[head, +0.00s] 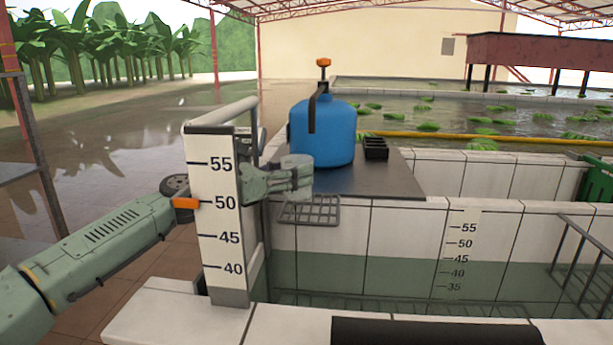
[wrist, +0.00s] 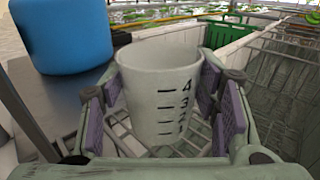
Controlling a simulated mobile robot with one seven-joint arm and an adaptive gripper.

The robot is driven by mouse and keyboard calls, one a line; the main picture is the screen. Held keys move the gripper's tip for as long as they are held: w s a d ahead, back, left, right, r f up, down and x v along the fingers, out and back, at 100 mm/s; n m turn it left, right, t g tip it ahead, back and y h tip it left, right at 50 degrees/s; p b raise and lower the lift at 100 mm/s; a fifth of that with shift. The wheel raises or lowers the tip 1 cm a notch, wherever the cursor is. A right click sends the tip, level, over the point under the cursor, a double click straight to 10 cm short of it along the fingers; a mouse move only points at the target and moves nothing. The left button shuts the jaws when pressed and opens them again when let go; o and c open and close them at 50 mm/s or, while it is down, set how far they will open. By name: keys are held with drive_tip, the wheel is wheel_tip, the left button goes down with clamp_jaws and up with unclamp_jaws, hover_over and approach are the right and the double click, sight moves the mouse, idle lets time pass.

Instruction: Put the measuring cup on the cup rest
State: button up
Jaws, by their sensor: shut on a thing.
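The measuring cup (head: 297,161) is pale and translucent, with dark marks and numbers that show in the wrist view (wrist: 160,85). It looks upright. My gripper (head: 290,182) is shut on it, with purple finger pads on both sides in the wrist view (wrist: 166,108). The cup rest, taken to be the grey wire rack (head: 312,213), sticks out from the tank wall, below the cup in the head view. Its wires also show beneath the cup in the wrist view (wrist: 128,143). The fingers hide the cup's lower part in the head view; I cannot tell whether it touches the rack.
A blue tank (head: 323,135) with an orange-topped handle stands on the dark slab (head: 392,182), beside a black tray (head: 376,148). A white depth-gauge post (head: 216,225) stands close left of my gripper. Water basins lie to the right and behind.

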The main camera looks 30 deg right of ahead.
drive_tip(key=d, duration=0.3)
drive_tip(key=shift+w+d, duration=0.1)
drive_tip(key=shift+w, duration=0.1)
drive_tip(key=shift+d+f+p, duration=0.25)
drive_tip(key=shift+f+p, duration=0.15)
drive_tip(key=shift+f, duration=0.25)
drive_tip(key=shift+d+f+p, duration=0.2)
drive_tip(key=shift+f+p, duration=0.2)
drive_tip(key=shift+f, duration=0.7)
drive_tip(key=shift+f, duration=0.1)
drive_tip(key=shift+f, duration=0.2)
drive_tip(key=o, duration=1)
drive_tip(key=shift+r, duration=0.15)
drive_tip(key=shift+o, duration=0.2)
